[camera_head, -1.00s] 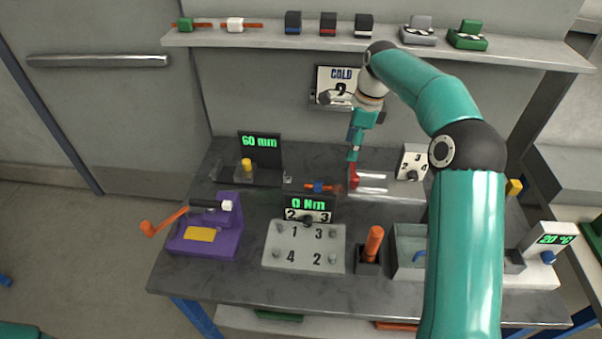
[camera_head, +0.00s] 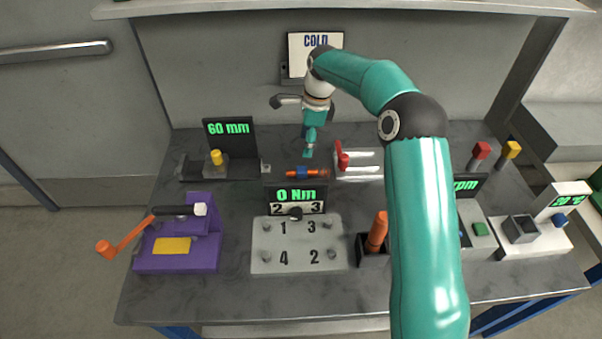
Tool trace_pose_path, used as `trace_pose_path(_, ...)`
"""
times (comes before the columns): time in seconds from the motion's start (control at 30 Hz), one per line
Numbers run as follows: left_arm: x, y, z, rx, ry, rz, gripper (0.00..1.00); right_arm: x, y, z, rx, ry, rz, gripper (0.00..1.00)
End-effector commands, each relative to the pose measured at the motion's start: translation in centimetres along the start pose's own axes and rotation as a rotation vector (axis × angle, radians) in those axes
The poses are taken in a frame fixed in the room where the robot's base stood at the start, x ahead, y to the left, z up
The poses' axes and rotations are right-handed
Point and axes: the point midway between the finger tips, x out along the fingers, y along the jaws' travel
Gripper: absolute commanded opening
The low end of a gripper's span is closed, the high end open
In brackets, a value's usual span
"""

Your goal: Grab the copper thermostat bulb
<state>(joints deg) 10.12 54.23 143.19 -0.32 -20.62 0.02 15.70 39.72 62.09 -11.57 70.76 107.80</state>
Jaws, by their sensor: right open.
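No thing stands out clearly as the copper thermostat bulb. The nearest in colour is a small blue piece with copper-orange ends (camera_head: 303,173), lying behind the "0 Nm" display (camera_head: 296,194). My right gripper (camera_head: 308,154) is open and empty, pointing down just behind and above that piece. The gap between them is hard to judge. The gripper is left of a red lever (camera_head: 341,157). An orange handle (camera_head: 377,231) stands in a black holder at the front. My right arm hides part of the bench's right half. My left gripper is not in view.
A purple fixture with an orange crank (camera_head: 180,250) stands at the left. A grey numbered plate (camera_head: 297,246) is in front of the display. A "COLD" sign (camera_head: 315,52) is on the back wall. A 20 °C unit (camera_head: 535,238) stands at the right. The front edge is clear.

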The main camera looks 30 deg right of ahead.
Motion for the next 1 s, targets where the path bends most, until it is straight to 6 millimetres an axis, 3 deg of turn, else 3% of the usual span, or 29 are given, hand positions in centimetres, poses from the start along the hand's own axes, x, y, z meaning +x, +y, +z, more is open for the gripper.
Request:
trace_pose_path(0.2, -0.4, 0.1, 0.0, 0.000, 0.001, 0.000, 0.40, 4.1, 0.0, -0.2, 0.004, 0.001, 0.002, 0.62)
trace_pose_path(0.53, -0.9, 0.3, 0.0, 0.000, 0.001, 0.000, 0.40, 6.4, -0.1, -0.5, 0.007, 0.001, 0.001, 0.62)
trace_pose_path(0.8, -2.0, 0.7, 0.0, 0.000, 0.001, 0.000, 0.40, 10.0, -0.3, -0.7, 0.006, 0.001, 0.001, 0.62)
trace_pose_path(1.0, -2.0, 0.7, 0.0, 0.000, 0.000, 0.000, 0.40, 10.6, -0.4, -0.8, 0.007, 0.000, -0.002, 0.62)
